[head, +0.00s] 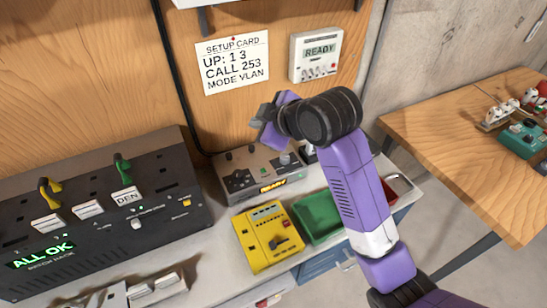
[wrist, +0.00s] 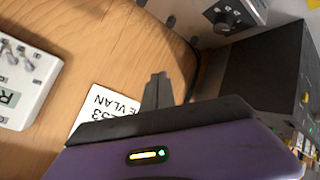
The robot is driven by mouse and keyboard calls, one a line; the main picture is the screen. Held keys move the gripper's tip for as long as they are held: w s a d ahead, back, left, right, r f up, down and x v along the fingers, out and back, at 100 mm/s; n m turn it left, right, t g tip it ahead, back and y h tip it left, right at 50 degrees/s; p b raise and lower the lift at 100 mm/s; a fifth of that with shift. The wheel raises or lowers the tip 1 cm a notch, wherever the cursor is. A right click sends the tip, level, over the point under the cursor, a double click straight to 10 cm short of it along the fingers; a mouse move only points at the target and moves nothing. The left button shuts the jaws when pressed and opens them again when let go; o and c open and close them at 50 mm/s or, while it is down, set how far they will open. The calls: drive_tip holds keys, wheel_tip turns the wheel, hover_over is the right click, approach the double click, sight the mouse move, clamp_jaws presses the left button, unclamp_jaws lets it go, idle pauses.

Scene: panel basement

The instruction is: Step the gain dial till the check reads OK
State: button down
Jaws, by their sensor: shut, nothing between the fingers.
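I cannot tell which dial is for gain. My gripper (head: 262,116) is in the air above and behind the box, near the wooden wall, touching no dial. In the wrist view its fingers (wrist: 158,90) are shut and empty. One dark knob (wrist: 224,18) on a grey box shows at the top of that view.
A setup card (head: 232,62) and a white READY unit (head: 317,54) are on the wall. The black patch rack (head: 100,205) reads ALL OK at left. A yellow device (head: 268,238) and a green tray (head: 318,217) lie in front. A wooden table (head: 450,130) is at right.

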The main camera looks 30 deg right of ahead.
drive_tip(key=s+f, duration=0.1)
drive_tip(key=s+f+n+g, duration=0.1)
drive_tip(key=f, duration=0.1)
drive_tip(key=shift+d+g, duration=0.3)
drive_tip(key=shift+d, duration=0.05)
drive_tip(key=b, duration=0.7)
hover_over(263, 170)
drive_tip(key=f, duration=0.4)
drive_tip(key=s+f, duration=0.1)
drive_tip(key=f, duration=0.2)
drive_tip(key=shift+d, duration=0.15)
drive_tip(key=shift+w+f, duration=0.1)
drive_tip(key=shift+f, duration=0.75)
drive_tip(key=shift+f, duration=0.1)
idle(0.4)
drive_tip(key=shift+f+b, duration=0.3)
drive_tip(key=shift+b, duration=0.05)
